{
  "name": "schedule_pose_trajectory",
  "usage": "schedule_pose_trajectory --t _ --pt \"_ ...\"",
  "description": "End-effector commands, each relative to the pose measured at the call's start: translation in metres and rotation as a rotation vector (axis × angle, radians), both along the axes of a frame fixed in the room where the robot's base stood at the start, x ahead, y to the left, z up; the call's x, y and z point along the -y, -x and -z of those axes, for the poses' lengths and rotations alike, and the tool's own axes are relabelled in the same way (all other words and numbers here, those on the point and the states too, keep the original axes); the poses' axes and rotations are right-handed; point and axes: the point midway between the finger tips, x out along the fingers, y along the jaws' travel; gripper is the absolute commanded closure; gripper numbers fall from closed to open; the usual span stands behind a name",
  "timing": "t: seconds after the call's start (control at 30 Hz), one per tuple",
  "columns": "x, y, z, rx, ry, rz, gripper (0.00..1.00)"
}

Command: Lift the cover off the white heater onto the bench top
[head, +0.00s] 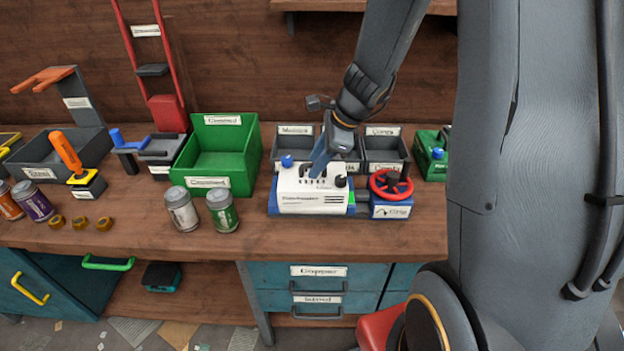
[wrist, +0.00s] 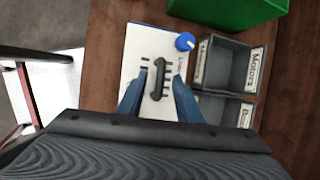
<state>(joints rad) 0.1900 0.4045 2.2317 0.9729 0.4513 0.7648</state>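The white heater (head: 310,199) stands on the bench, with a blue base, a blue knob (head: 287,161) and a black knob (head: 341,181). Its white cover (wrist: 140,47) has dark slots and a black bar handle (wrist: 157,80); both show in the wrist view. My gripper (head: 320,165) is over the heater top, pointing down. In the wrist view, its blue fingers (wrist: 158,98) are apart, one on each side of the handle, with a visible gap to it. In the head view the fingers partly hide the handle.
A red valve wheel on a blue box (head: 391,208) stands close right of the heater. Grey labelled bins (head: 385,165) are behind it. A green bin (head: 205,187) and two cans (head: 222,210) stand left. Bare bench top (head: 260,235) shows in front.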

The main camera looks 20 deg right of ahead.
Motion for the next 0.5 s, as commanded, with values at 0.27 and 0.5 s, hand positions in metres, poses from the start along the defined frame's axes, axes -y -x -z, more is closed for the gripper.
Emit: schedule_pose_trajectory --t 0.27,0.5 --pt "0.0002 0.0 -0.0005 0.0 0.0 0.0 0.94" --pt "0.0001 -0.0001 -0.0008 0.001 0.0 -0.001 1.0"
